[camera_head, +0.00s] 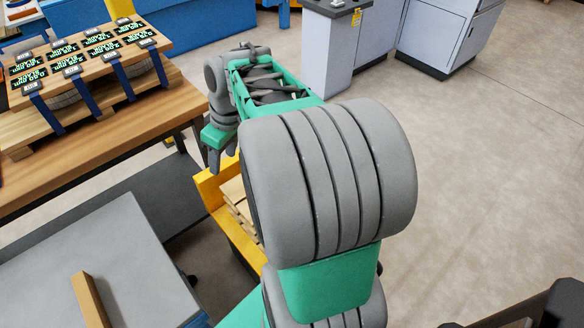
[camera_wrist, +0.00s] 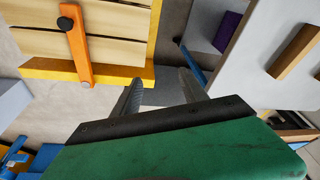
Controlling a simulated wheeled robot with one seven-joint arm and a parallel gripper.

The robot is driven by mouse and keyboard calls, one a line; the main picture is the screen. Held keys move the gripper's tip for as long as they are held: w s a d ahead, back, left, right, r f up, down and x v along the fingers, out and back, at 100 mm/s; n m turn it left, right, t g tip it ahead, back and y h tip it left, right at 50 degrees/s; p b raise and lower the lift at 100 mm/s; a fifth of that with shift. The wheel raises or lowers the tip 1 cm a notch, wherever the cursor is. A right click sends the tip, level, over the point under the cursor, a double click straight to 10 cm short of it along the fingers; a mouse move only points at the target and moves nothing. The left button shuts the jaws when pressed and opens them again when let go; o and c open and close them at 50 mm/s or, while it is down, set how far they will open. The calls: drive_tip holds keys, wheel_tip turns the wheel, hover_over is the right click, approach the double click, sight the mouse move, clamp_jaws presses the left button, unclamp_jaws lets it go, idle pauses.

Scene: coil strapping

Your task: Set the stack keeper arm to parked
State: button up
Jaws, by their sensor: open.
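The stack keeper arm looks to be the orange bar (camera_wrist: 80,58) with a black knob near its top in the wrist view. It lies over pale wooden slats (camera_wrist: 115,52) in a yellow frame (camera_wrist: 100,78), its lower end by the frame's edge. My gripper (camera_wrist: 160,88) is open and empty, its two fingers apart, to the right of the orange bar and not touching it. In the head view my gripper (camera_head: 222,152) is beside the yellow frame (camera_head: 212,190) with slats (camera_head: 236,200); the orange bar is hidden there by my arm.
A wooden bench (camera_head: 100,155) with several displays and blue straps stands at left. A grey table (camera_head: 110,260) bearing a wooden block (camera_head: 90,300) is at lower left. Grey cabinets (camera_head: 440,35) stand at the back.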

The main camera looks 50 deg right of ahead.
drive_tip(key=s+d+f+n+y+b, duration=0.15)
drive_tip(key=d+f, duration=0.25)
drive_tip(key=d, duration=0.4)
drive_tip(key=s+d+f+n+t+b, duration=0.15)
drive_tip(key=d+f, duration=0.25)
drive_tip(key=d, duration=0.4)
drive_tip(key=s+d+f+n+g+b, duration=0.1)
drive_tip(key=s+d+f, duration=0.1)
drive_tip(key=d+f, duration=0.45)
drive_tip(key=x, duration=0.3)
drive_tip(key=b+x, duration=0.1)
drive_tip(key=shift+w+d+f, duration=0.3)
drive_tip(key=shift+w+f, duration=0.05)
drive_tip(key=shift+w, duration=0.1)
drive_tip(key=shift+c, duration=0.4)
clamp_jaws()
